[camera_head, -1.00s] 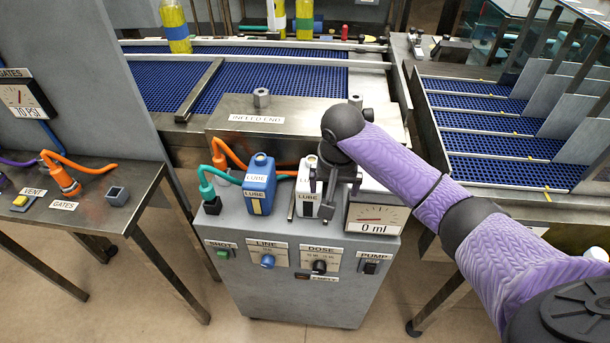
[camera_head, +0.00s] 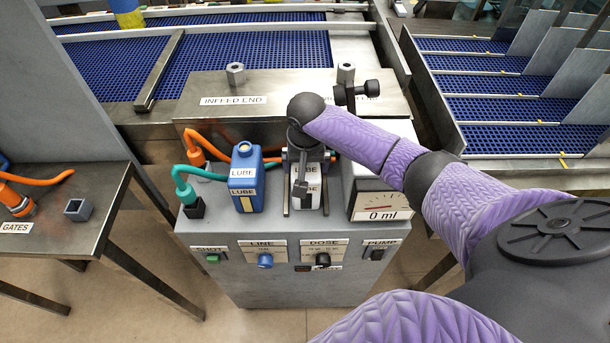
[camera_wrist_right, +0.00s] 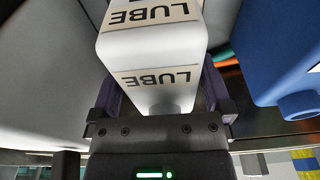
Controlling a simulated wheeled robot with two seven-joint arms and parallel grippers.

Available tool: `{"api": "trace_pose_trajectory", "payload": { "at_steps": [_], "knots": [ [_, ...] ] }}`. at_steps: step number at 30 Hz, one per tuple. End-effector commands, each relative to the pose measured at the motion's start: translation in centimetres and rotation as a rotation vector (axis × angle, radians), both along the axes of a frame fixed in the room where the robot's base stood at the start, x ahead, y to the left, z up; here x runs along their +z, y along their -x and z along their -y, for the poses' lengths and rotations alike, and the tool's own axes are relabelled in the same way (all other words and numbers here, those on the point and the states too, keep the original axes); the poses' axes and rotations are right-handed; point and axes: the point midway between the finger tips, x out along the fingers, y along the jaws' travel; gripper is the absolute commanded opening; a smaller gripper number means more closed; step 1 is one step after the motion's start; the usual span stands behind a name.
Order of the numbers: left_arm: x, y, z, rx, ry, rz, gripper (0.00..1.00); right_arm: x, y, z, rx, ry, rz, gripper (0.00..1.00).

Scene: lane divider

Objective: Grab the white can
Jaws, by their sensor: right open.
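The white can (camera_head: 314,199) with LUBE labels stands on the grey dispenser cabinet, between the blue can and the gauge. My right gripper (camera_head: 303,178) is at the can and hides much of it in the head view. In the right wrist view the white can (camera_wrist_right: 152,50) fills the space between the two fingers of my right gripper (camera_wrist_right: 160,100), one on each side. The jaws are open around it. Whether either finger touches the can cannot be told. My left gripper is not in view.
A blue LUBE can (camera_head: 246,180) stands close on the left. The gauge (camera_head: 381,206) reading 0 ml is close on the right. Teal (camera_head: 195,170) and orange hoses (camera_head: 210,141) run behind and left. The metal INFEED END block (camera_head: 275,98) rises behind.

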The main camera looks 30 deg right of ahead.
Motion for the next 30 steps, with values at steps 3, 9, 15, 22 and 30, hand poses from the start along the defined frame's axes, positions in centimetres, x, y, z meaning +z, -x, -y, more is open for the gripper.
{"api": "trace_pose_trajectory", "payload": {
  "at_steps": [3, 9, 15, 22, 30],
  "knots": [
    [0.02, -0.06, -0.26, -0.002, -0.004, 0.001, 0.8, -0.05, -0.04, 0.0, 0.001, 0.0, 0.001, 1.0],
    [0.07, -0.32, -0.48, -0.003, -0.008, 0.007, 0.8, 0.02, -0.05, 0.01, 0.001, 0.0, 0.001, 0.77],
    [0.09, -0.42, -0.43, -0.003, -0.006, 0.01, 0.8, 0.03, -0.04, 0.02, 0.0, 0.0, 0.001, 0.34],
    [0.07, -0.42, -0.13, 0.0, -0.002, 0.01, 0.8, 0.07, -0.09, 0.03, 0.0, 0.001, 0.003, 0.0],
    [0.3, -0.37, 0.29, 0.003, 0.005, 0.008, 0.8, 0.58, -0.11, 0.03, 0.0, 0.0, 0.004, 0.0]
  ]
}}
